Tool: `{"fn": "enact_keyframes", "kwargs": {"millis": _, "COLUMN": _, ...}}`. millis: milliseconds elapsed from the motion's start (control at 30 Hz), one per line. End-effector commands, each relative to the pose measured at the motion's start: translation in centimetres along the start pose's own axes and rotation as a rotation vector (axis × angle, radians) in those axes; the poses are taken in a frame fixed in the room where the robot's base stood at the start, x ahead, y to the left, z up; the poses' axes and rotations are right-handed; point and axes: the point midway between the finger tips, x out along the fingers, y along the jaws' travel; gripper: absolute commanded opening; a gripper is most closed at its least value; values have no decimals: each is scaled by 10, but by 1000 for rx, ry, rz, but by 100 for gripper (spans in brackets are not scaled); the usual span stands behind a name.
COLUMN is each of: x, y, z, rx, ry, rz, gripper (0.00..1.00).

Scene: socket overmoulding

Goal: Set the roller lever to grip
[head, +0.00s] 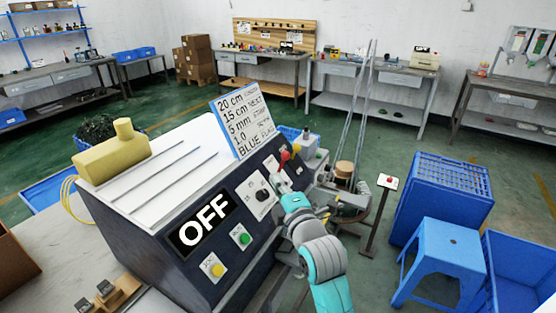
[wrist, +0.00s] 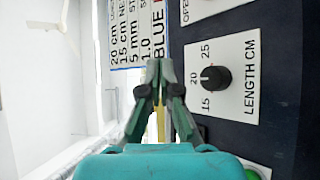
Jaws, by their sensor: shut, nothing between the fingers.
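A small red handle-like part (head: 285,157) stands at the upper right of the dark control panel, just beyond my gripper in the head view. I cannot tell for sure that it is the roller lever, and I cannot read its setting. No lever shows clearly in the wrist view. My gripper (head: 281,184) is by the right part of the panel. In the wrist view my gripper (wrist: 160,66) has its fingers together and empty, left of the length dial (wrist: 215,78) and below the white text board (wrist: 140,32).
The machine's panel carries an OFF display (head: 202,224), a yellow button (head: 217,270) and a green button (head: 244,239). A blue stool (head: 441,237) and blue crates (head: 440,190) stand at the right. A red button on a post (head: 388,180) stands behind my arm.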

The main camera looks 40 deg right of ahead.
Motion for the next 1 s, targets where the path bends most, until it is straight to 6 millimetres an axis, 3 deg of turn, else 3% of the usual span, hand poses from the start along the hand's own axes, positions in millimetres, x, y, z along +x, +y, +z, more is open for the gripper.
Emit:
{"fn": "enact_keyframes", "kwargs": {"millis": 267, "x": 17, "y": 1, "z": 0, "rx": 1, "ry": 0, "rz": 2, "gripper": 0}}
{"fn": "enact_keyframes", "kwargs": {"millis": 733, "x": 102, "y": 1, "z": 0, "rx": 1, "ry": 1, "rz": 1, "gripper": 0}}
{"fn": "enact_keyframes", "kwargs": {"millis": 1000, "x": 89, "y": 0, "z": 32, "rx": 2, "ry": -3, "rz": 0, "gripper": 0}}
